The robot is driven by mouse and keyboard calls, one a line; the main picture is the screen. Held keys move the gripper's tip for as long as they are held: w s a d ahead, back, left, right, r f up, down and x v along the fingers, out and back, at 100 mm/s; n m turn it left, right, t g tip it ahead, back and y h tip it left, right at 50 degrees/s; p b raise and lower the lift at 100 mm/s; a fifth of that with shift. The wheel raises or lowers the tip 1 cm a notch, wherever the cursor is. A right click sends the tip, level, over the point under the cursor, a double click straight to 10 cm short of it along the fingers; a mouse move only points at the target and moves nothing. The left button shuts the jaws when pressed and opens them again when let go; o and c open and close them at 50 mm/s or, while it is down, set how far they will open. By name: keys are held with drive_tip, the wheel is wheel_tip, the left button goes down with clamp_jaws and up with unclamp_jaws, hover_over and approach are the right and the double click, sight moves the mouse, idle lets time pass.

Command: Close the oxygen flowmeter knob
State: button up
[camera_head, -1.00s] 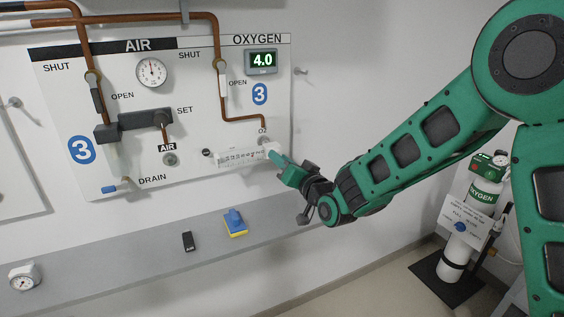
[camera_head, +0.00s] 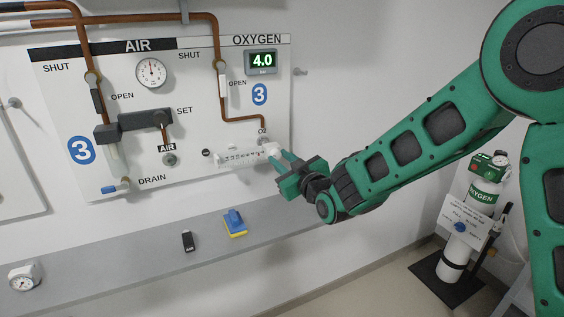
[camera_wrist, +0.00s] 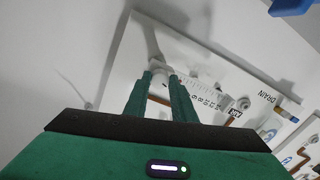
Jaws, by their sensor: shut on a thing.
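The oxygen flowmeter (camera_head: 240,159) is a pale tube with a printed scale, at the lower right of the wall panel, below the O2 outlet. Its scale also shows in the wrist view (camera_wrist: 205,92). My gripper (camera_head: 279,160) is at its right end, reaching in from the right. In the wrist view its green fingers (camera_wrist: 159,76) are close together around a small white part at the flowmeter's end, which I take as the flowmeter knob (camera_wrist: 157,61). The fingers hide much of the knob, and its turn position cannot be read.
The oxygen display (camera_head: 262,61) reads 4.0. A grey shelf (camera_head: 130,254) runs below the panel, bearing a small black device (camera_head: 188,241) and a blue and yellow object (camera_head: 235,222). An oxygen cylinder (camera_head: 480,205) stands at right. The air gauge (camera_head: 152,72) is at upper left.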

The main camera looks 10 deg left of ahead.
drive_tip(key=shift+w+d+f+n+h, duration=0.1)
drive_tip(key=shift+d+n+h, duration=0.05)
drive_tip(key=shift+n, duration=0.6)
drive_tip(key=shift+d+f+n+h, duration=0.1)
drive_tip(key=shift+n+h, duration=0.05)
drive_tip(key=shift+n, duration=0.6)
drive_tip(key=o, duration=1.1)
drive_tip(key=shift+c, duration=0.2)
drive_tip(key=shift+a+r, duration=0.1)
drive_tip(key=f+v, duration=0.1)
drive_tip(key=v, duration=0.9)
drive_tip(key=shift+d+r, duration=0.3)
drive_tip(key=shift+d, duration=0.05)
